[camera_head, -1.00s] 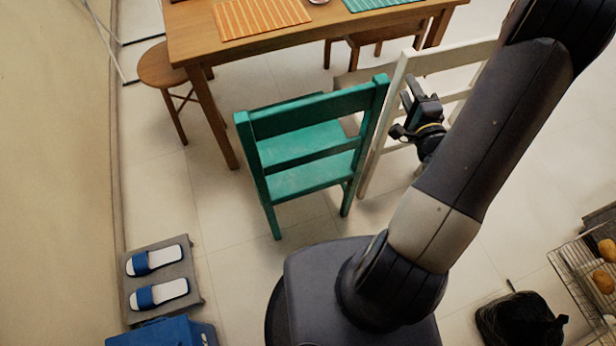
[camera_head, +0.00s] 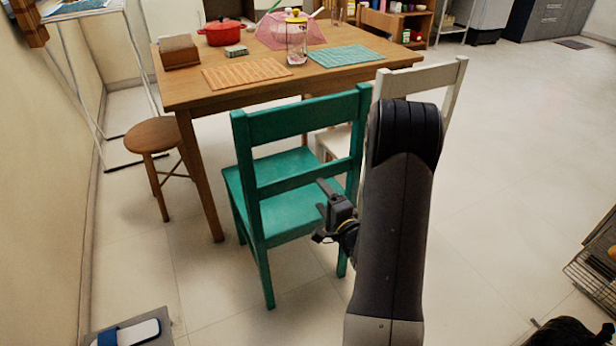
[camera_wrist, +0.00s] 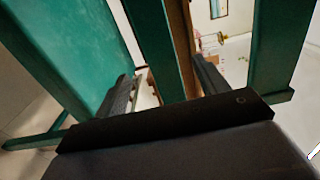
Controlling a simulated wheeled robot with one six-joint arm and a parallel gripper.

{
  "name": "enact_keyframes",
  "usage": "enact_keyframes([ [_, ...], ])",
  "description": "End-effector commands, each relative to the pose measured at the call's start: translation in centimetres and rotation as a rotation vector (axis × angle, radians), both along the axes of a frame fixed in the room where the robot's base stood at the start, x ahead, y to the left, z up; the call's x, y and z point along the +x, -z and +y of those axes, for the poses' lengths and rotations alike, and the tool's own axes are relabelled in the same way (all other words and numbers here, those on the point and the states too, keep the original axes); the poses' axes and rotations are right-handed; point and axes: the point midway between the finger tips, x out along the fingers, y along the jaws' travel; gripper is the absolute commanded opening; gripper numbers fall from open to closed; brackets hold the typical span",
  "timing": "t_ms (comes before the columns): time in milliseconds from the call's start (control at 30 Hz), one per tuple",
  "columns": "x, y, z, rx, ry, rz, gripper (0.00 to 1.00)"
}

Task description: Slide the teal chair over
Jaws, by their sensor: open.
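The teal chair (camera_head: 290,185) stands upright at the near side of the wooden table, its backrest towards me. My gripper (camera_head: 322,212) is open, in front of the right part of the backrest, below its lower slat in the head view. In the wrist view my gripper (camera_wrist: 163,88) has its two fingers apart, with the teal chair's (camera_wrist: 155,40) parts filling much of the picture. One teal bar shows in the gap between the fingers; I cannot tell whether it touches either finger. My arm hides part of the chair's right side.
The wooden table (camera_head: 185,93) stands behind the chair, with a red pot (camera_head: 220,33) and placemats on it. A white chair (camera_head: 447,80) stands right of the teal one, partly behind my arm. A round stool (camera_head: 152,136) is at the left.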

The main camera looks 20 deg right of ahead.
Motion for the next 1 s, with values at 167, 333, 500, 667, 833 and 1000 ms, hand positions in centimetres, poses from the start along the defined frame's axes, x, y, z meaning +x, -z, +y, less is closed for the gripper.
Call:
enact_keyframes([
  [167, 4.5, 0.0, 0.2, -0.002, -0.003, -0.004, 0.69],
  [333, 7.8, 0.1, 0.3, -0.001, -0.001, -0.003, 0.69],
  [500, 9.7, 0.1, 0.4, 0.0, -0.001, -0.001, 0.69],
  [667, 10.2, 0.0, 0.3, 0.0, 0.001, 0.0, 0.69],
  [833, 10.2, 0.0, 0.3, 0.001, 0.001, 0.0, 0.69],
  [1000, 10.2, 0.0, 0.3, 0.0, 0.001, 0.0, 0.58],
])
